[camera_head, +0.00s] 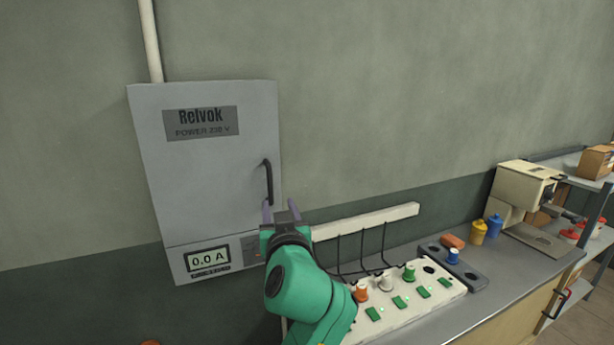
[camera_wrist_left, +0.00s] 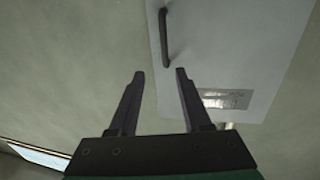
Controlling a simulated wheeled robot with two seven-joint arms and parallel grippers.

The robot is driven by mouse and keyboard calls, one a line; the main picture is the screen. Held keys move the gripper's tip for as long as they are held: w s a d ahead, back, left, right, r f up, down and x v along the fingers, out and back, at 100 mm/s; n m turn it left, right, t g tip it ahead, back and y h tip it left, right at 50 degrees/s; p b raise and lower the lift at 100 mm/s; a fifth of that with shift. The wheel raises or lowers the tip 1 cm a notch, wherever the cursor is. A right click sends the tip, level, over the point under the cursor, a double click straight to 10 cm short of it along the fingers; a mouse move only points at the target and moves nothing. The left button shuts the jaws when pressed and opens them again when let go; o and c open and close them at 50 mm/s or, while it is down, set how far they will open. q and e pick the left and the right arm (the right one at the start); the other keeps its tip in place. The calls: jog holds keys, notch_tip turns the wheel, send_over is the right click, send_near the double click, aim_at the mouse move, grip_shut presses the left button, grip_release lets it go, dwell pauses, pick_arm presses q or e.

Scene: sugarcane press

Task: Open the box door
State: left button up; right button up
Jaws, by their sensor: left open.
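The grey power box (camera_head: 205,190) is fixed to the wall at the left, with its door shut flat. A dark vertical bar handle (camera_head: 268,182) sits near the door's right edge. My left gripper (camera_head: 280,206) is in front of the box's right side, a little below the handle, with fingers pointing up. In the left wrist view, the gripper (camera_wrist_left: 159,75) is open and empty, and the handle (camera_wrist_left: 165,38) is beyond the fingertips, apart from them. The door (camera_wrist_left: 235,50) also shows there. My right gripper is not in view.
A white panel (camera_head: 415,305) with coloured knobs and green buttons lies on the grey counter (camera_head: 500,280), right of my arm. Black cables run to a white wall rail (camera_head: 365,221). A beige machine (camera_head: 525,190) and yellow and blue bottles (camera_head: 478,232) stand farther right.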

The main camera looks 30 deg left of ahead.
pick_arm(q)
jog(key=p, duration=0.3)
send_near(270, 182)
jog(key=a+r, duration=0.1)
jog(key=p+x, duration=0.1)
jog(key=x, duration=0.4)
jog(key=f+p+x, duration=0.1)
jog(key=x, duration=0.2)
jog(key=shift+w+p, duration=0.35)
jog(key=shift+w, duration=0.05)
jog(key=shift+s, duration=0.1)
jog(key=shift+d, duration=0.15)
grip_shut()
